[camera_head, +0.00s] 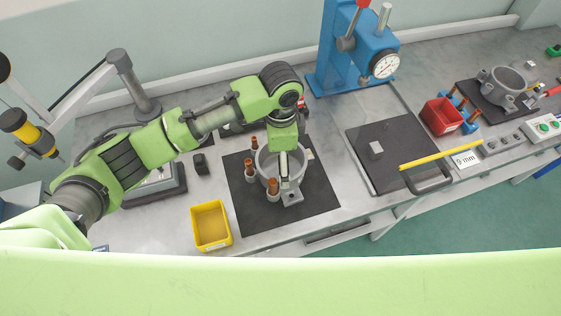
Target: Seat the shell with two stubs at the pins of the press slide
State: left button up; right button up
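A grey round shell (265,162) stands on a black mat at the middle of the bench. Copper-coloured stubs (272,188) stand up at its left and front sides; whether they are fixed to it is unclear. My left gripper (290,183) points down over the shell's right side. The arm hides part of the shell, and I cannot tell whether the fingers are closed on it. A dark flat plate (408,136) with a small grey block, apparently the press slide, lies to the right before the blue press (348,62). Pins are not distinguishable. My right gripper is not in view.
A yellow bin (211,228) stands left of the mat near the front edge. A red bin (441,117) and a second grey housing (503,82) are at the right. A yellow bar (437,160) lies across the plate's front right.

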pick_arm(q)
jog(key=s+d+r+b, duration=0.4)
jog(key=s+d+r, duration=0.4)
jog(key=d+r, duration=0.2)
jog(key=shift+s+d+r, duration=0.15)
jog(key=shift+d+r, duration=0.25)
jog(key=shift+d, duration=0.25)
